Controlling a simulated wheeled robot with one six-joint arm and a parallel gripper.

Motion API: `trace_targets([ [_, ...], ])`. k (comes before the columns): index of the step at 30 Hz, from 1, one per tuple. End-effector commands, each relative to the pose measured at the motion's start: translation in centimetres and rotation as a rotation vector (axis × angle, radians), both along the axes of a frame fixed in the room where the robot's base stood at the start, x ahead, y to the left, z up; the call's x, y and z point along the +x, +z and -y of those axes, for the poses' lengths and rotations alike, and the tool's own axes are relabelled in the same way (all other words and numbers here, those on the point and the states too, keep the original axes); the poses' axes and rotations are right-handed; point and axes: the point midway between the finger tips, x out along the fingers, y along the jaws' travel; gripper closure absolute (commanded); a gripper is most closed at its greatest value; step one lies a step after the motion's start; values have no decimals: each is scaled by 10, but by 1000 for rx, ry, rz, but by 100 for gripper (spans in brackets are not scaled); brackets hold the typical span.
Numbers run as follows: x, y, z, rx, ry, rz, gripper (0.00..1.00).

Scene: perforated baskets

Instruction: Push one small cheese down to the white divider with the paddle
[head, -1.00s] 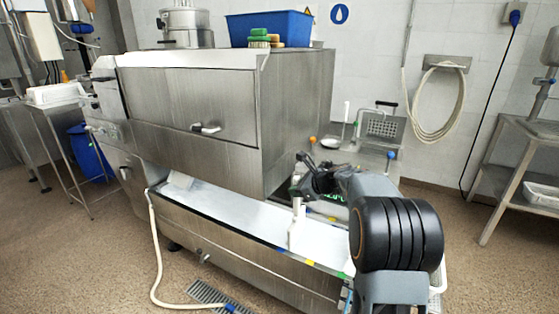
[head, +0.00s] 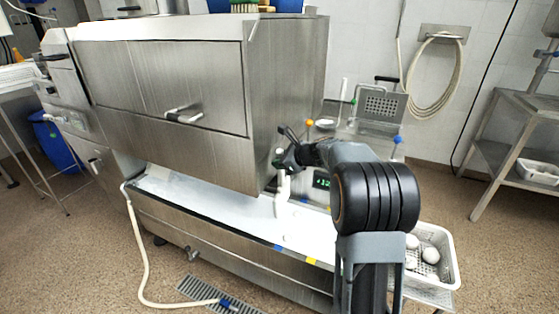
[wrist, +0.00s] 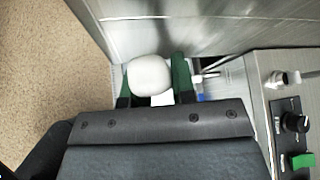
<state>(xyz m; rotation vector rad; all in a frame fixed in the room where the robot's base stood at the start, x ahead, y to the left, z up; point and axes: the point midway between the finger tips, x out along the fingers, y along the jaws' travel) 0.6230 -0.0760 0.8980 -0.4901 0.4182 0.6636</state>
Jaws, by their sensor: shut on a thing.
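My gripper (head: 284,160) is over the near right part of the long trough, beside the steel housing. It is shut on the white paddle (head: 283,190), which hangs roughly upright with its lower end at the pale trough surface. In the wrist view, the paddle's rounded white top (wrist: 151,74) sits between my green fingers (wrist: 151,82) and hides what is below it. Small white cheeses (head: 431,255) lie in a perforated white basket (head: 451,263) at the lower right. I cannot make out a cheese in the trough or the white divider.
The steel housing (head: 170,80) overhangs the trough (head: 215,205) on its far side. A control panel with a black knob (wrist: 296,122) is at the right in the wrist view. A hose (head: 137,240) hangs at the left. The brown floor in front is mostly clear.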

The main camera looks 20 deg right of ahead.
Motion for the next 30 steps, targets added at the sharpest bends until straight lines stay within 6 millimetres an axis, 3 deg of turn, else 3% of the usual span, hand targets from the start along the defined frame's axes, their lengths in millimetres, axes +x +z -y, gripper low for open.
trace_targets([
  [30,0,-66,-1,-1,1,2,100],
])
